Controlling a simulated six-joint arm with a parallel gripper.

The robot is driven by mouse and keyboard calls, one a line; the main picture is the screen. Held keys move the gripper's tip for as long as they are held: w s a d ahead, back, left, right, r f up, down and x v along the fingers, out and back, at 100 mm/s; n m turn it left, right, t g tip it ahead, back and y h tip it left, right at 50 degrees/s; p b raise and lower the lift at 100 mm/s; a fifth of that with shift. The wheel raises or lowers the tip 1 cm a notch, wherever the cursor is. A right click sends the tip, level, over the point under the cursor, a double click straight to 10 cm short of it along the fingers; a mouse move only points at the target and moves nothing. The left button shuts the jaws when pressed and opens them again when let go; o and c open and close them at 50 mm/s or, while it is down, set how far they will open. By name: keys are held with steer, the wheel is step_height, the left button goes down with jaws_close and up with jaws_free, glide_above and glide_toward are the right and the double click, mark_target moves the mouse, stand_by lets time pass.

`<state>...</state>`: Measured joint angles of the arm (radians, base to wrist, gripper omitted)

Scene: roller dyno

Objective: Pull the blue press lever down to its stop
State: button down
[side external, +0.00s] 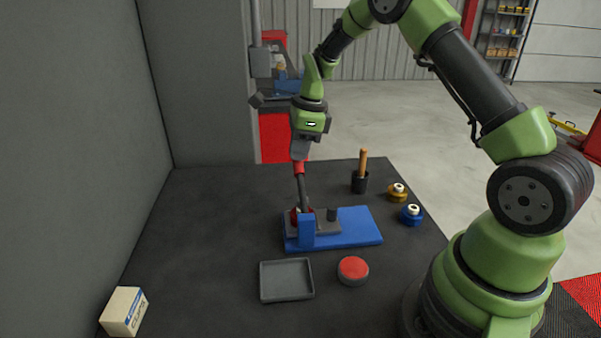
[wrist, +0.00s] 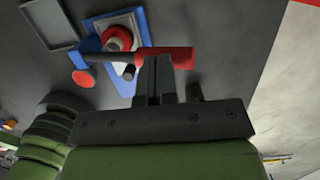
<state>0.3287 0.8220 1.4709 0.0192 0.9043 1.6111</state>
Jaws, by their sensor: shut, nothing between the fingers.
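The press has a blue base (side external: 350,232) on the dark table, with a grey plate on top. Its lever (side external: 302,190) is dark with a red grip (side external: 299,167) and stands nearly upright. My gripper (side external: 299,155) is shut and empty at the top end of the red grip. In the wrist view my shut fingers (wrist: 154,62) overlap the red grip (wrist: 178,57). I cannot tell whether they touch it. The blue base (wrist: 88,48) shows behind them, with a red round part (wrist: 117,38) at the lever's foot.
A grey tray (side external: 286,281) and a red button (side external: 353,270) lie in front of the press. A small box (side external: 123,311) is front left. The table's left is clear.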

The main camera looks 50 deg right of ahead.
steer(key=shift+f, duration=0.3)
stand_by(0.4)
steer(key=shift+w+d+f, duration=0.1)
steer(key=shift+d+f, duration=0.05)
steer(key=shift+f, duration=1.2)
steer(key=shift+r, duration=5.1)
